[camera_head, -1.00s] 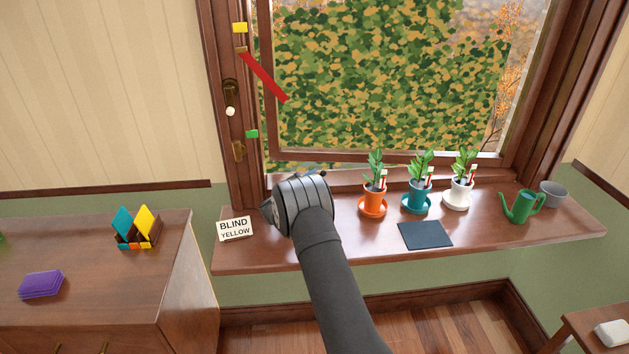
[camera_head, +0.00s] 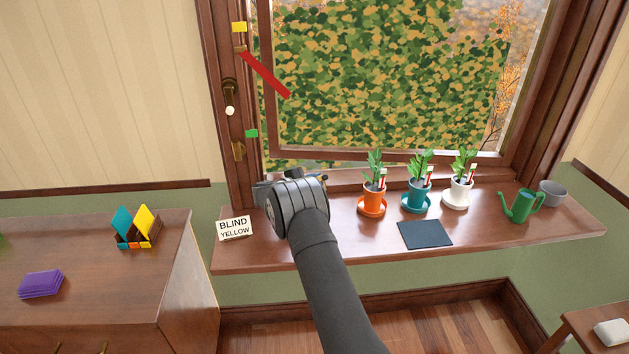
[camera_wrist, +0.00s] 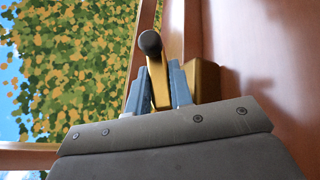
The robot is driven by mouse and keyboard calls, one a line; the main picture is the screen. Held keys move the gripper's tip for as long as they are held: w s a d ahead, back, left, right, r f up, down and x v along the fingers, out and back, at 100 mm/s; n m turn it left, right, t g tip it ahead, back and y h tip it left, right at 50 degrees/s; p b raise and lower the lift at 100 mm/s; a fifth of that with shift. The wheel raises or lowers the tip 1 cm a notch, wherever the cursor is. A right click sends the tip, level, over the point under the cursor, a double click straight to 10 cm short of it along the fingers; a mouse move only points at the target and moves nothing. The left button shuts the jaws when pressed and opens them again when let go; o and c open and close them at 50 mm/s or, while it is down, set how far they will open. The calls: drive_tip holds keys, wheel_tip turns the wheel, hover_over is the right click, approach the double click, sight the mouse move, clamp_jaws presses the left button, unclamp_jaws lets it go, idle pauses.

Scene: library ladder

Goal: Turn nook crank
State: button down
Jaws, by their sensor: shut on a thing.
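In the wrist view, the crank (camera_wrist: 157,85) has a brass-coloured arm with a dark round knob on its end, beside a brass block (camera_wrist: 204,78). My gripper (camera_wrist: 160,82) has its two blue-grey fingers shut on the crank arm, just below the knob. In the head view my dark wrist covers the crank at the left end of the sill. A red pointer (camera_head: 266,74) slants down to the right from the left window frame. A yellow marker (camera_head: 239,27) is above it and a green marker (camera_head: 251,133) below. A sign (camera_head: 235,229) reads "BLIND YELLOW".
The sill (camera_head: 320,250) also holds three potted plants, in orange (camera_head: 373,200), teal (camera_head: 417,196) and white (camera_head: 460,190) pots, a dark mat (camera_head: 425,234), a green watering can (camera_head: 521,205) and a grey pot (camera_head: 552,193). A cabinet (camera_head: 100,275) stands at left.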

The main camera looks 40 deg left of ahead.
drive_tip(key=shift+d+f+m+g+h, duration=0.1)
drive_tip(key=shift+m+g+h, duration=0.4)
drive_tip(key=shift+m+g, duration=0.5)
drive_tip(key=c, duration=1.3)
unclamp_jaws()
drive_tip(key=v, duration=1.7)
drive_tip(key=shift+s, duration=0.2)
